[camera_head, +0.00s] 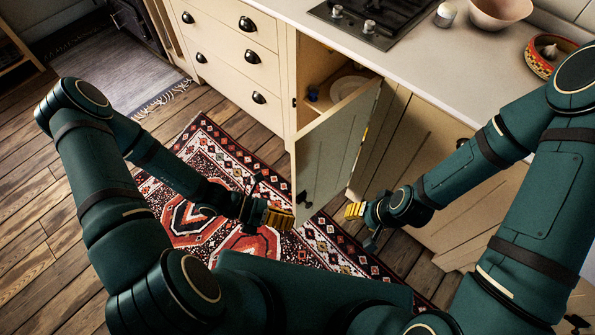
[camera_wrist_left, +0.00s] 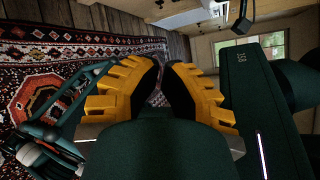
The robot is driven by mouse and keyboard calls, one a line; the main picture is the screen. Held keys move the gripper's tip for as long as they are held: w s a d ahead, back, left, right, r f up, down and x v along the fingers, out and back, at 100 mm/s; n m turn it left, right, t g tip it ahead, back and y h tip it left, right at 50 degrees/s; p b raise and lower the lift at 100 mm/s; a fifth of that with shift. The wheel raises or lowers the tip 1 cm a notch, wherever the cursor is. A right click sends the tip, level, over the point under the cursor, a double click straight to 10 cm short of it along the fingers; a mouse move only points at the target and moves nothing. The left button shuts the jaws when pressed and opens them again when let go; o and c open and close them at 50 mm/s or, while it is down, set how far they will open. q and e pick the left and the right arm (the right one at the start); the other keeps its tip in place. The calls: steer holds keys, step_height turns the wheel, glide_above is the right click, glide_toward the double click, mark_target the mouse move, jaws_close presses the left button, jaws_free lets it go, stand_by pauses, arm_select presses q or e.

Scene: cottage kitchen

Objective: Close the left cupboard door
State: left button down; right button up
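The left cupboard door (camera_head: 335,155) is a pale panel in the head view. It stands swung out from the counter front, with the cupboard's inside showing behind it. A dark cup handle (camera_head: 301,198) sits near its free edge. My left gripper (camera_head: 280,216) has yellow fingers and is just left of the door's lower free corner. Whether it touches the door cannot be told. In the left wrist view its fingers (camera_wrist_left: 159,68) come together at the tips with nothing seen between them. My right gripper (camera_head: 354,210) is to the right of the door, low by the cupboard front; its finger gap is unclear.
A plate (camera_head: 348,87) and a small blue item (camera_head: 313,93) are in the cupboard. Drawers (camera_head: 235,55) are to its left. The counter (camera_head: 435,70) above holds a hob (camera_head: 375,18) and bowls. A patterned rug (camera_head: 215,165) covers the floor.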

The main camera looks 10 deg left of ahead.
mark_target(296, 168)
arm_select(q)
steer(key=w+a+n+t+b, duration=0.1)
steer(key=w+a+n+t, duration=0.7)
steer(key=n, duration=0.5)
steer(key=shift+t, duration=0.7)
steer(key=shift+w+a+b+x, duration=0.25)
steer(key=shift+b+x, duration=0.15)
steer(key=shift+x, duration=1.3)
steer(key=shift+w+a+b+x, duration=0.1)
steer(key=shift+w+b+x, duration=0.3)
steer(key=shift+x, duration=1.3)
steer(key=shift+w+a+b+x, duration=0.2)
steer(key=shift+b+x, duration=0.25)
steer(key=shift+x, duration=1.25)
steer(key=shift+a+r, duration=0.1)
steer(key=shift+r, duration=0.05)
